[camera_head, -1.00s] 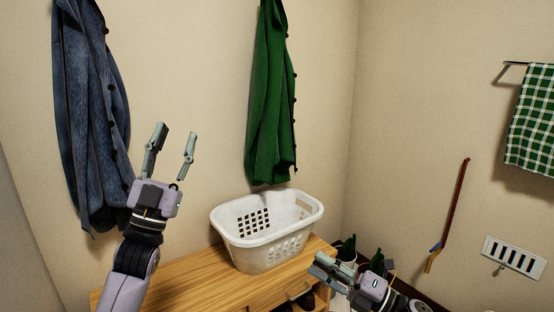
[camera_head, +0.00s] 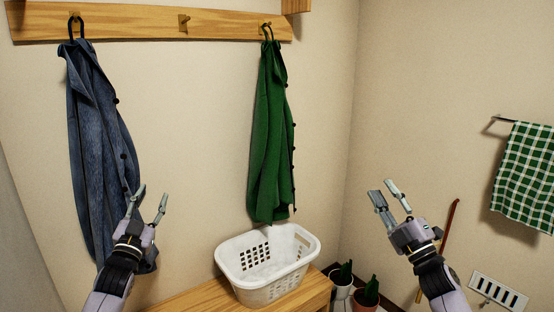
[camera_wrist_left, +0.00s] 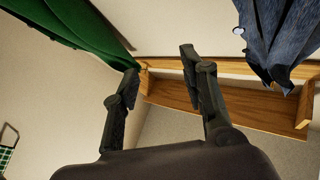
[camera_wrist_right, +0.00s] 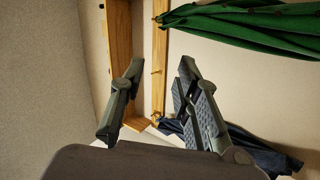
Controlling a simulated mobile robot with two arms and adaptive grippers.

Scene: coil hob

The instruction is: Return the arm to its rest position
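My left gripper (camera_head: 148,207) is open and empty, raised in front of the lower part of the blue jacket in the head view. Its two spread fingers also show in the left wrist view (camera_wrist_left: 155,75), with nothing between them. My right gripper (camera_head: 390,190) is open and empty, raised in front of the right wall in the head view. Its fingers stand apart in the right wrist view (camera_wrist_right: 160,72). Both grippers point upward and I see neither touching anything, though the left one overlaps the jacket in the picture.
The blue jacket (camera_head: 95,130) and green jacket (camera_head: 270,140) hang from a wooden peg rail (camera_head: 140,24). A white basket (camera_head: 268,288) stands on a wooden bench (camera_head: 195,298). Potted plants (camera_head: 342,280), a checked towel (camera_head: 525,170) and a wall vent (camera_head: 498,292) are to the right.

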